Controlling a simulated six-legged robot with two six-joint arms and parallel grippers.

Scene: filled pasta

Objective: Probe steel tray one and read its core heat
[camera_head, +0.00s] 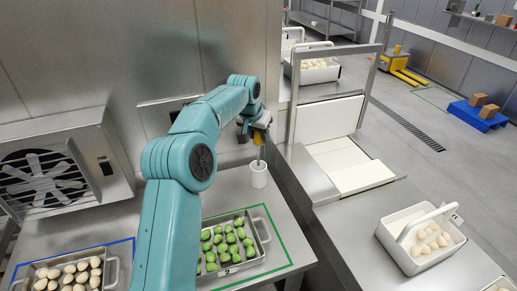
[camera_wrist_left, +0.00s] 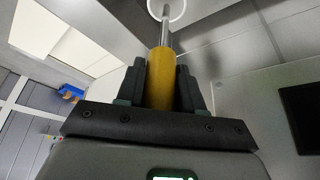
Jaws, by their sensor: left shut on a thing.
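My left gripper (camera_head: 258,137) is shut on the yellow handle of a probe, above the left bench near the wall. The probe's yellow handle (camera_wrist_left: 160,75) also shows between the jaws in the left wrist view. Its steel shaft points down at a white cup (camera_head: 259,176); I cannot tell whether the tip is inside the cup or just over it. A steel tray of cream pasta (camera_head: 110,271) lies at the bottom left in a blue outline, partly cut off, its number not visible. A steel tray marked 2 (camera_head: 264,236), with green pasta, lies in a green outline, partly behind my arm.
A fan unit (camera_head: 95,150) stands at the back left. White containers of pasta stand at the right (camera_head: 385,240) and at the back (camera_head: 312,74). A steel frame (camera_head: 292,110) rises right of the cup, over a white platform.

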